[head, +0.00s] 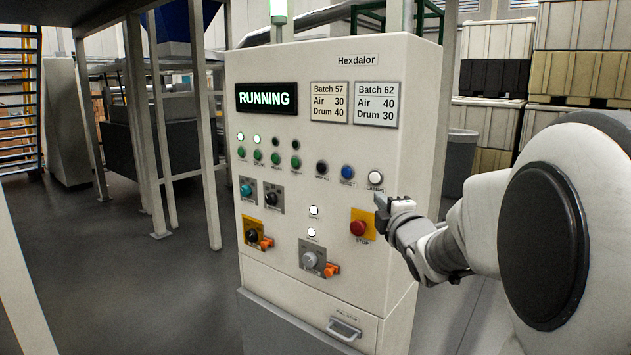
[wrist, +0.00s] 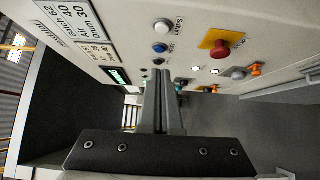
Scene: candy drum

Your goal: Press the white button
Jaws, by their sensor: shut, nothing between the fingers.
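The white button (head: 375,178) is a round cap at the right end of a button row on the control panel (head: 290,205). It also shows in the wrist view (wrist: 162,26), at the top centre. My gripper (head: 380,204) is near the panel's right side, just below the white button in the head view. In the wrist view its dark fingers (wrist: 159,75) are closed together and empty. The fingertips appear apart from the button; the exact gap to the panel is hard to tell.
A blue button (head: 347,172) and a black one (head: 322,168) are left of the white button. Knobs with orange tags are lower down. The display (head: 266,98) reads RUNNING.

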